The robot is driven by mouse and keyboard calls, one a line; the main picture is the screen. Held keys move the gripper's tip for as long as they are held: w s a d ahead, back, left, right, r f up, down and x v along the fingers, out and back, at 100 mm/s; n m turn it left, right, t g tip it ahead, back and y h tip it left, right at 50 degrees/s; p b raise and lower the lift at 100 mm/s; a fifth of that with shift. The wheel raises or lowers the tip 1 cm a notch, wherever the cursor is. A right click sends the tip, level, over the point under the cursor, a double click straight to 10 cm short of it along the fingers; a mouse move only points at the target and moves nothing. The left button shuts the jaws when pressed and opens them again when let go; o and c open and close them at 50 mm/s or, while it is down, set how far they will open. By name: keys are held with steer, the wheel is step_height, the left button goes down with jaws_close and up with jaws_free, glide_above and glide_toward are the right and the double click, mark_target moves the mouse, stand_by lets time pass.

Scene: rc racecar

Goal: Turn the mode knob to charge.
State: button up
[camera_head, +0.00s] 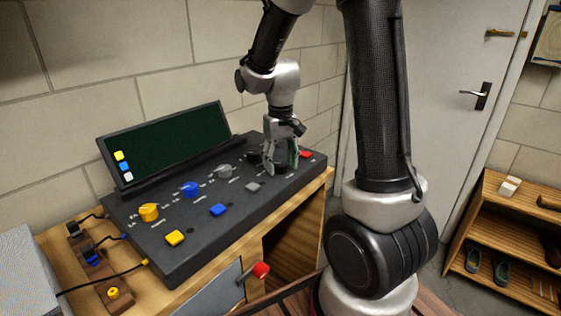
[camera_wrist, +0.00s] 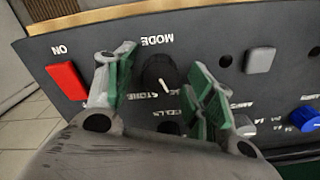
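The mode knob (camera_wrist: 158,72) is round and black with a white pointer line, below the upside-down word MODE in the wrist view. Its pointer aims down and slightly right there, near lettering that reads partly as STORE; the other labels are partly hidden. My gripper (camera_wrist: 163,85) is open, with green-padded fingers on either side of the knob and gaps visible between pads and knob.
A red ON button (camera_wrist: 67,88) lies beside one finger. A grey button (camera_wrist: 259,60) and a blue knob (camera_wrist: 308,119) are on the other side. A screen (camera_head: 175,140) stands behind the panel. A yellow knob (camera_head: 149,212) is at the panel's left.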

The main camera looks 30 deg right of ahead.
mark_target(281, 164)
steer(key=shift+r, duration=0.1)
step_height(281, 164, up, 12)
stand_by(0.5)
steer(key=s+r+t, duration=0.1)
steer(key=s+t, duration=0.1)
steer(key=s, duration=0.8)
steer(key=s+d+r+t, duration=0.1)
steer(key=s+t, duration=0.1)
steer(key=s, duration=0.7)
steer(key=shift+s+d+r, duration=0.3)
steer(key=shift+s+r, duration=0.05)
steer(key=shift+s, duration=0.05)
